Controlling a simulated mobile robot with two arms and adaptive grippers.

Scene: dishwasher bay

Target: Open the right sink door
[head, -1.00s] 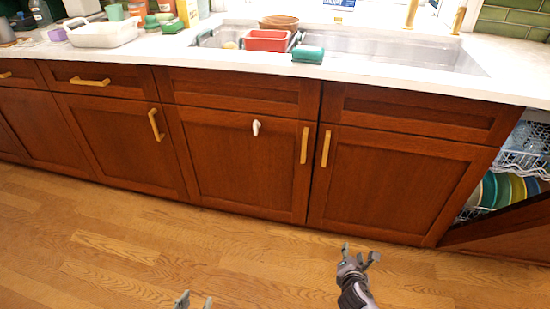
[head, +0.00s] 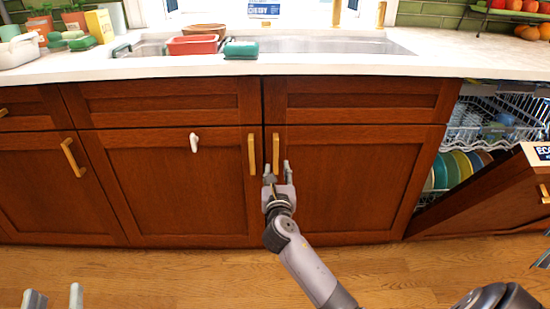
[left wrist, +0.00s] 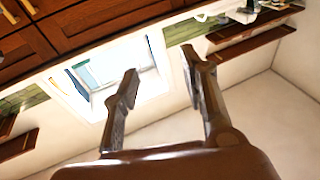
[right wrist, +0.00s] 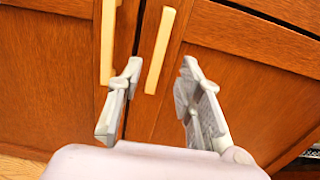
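The right sink door (head: 350,180) is a shut brown wood panel under the sink. Its brass bar handle (head: 276,153) stands upright near its left edge. In the right wrist view this handle (right wrist: 160,50) shows between the open fingers, a little beyond the tips. My right gripper (head: 276,170) is open in front of the handle's lower end; I cannot tell whether it touches. The left sink door (head: 180,190) is shut, with its own handle (head: 252,154) close by. My left gripper (head: 54,298) is open and empty at the lower left, also seen in the left wrist view (left wrist: 165,80).
A white hook-like piece (head: 194,142) is on the left sink door. The wood floor (head: 160,275) before the cabinets is clear.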

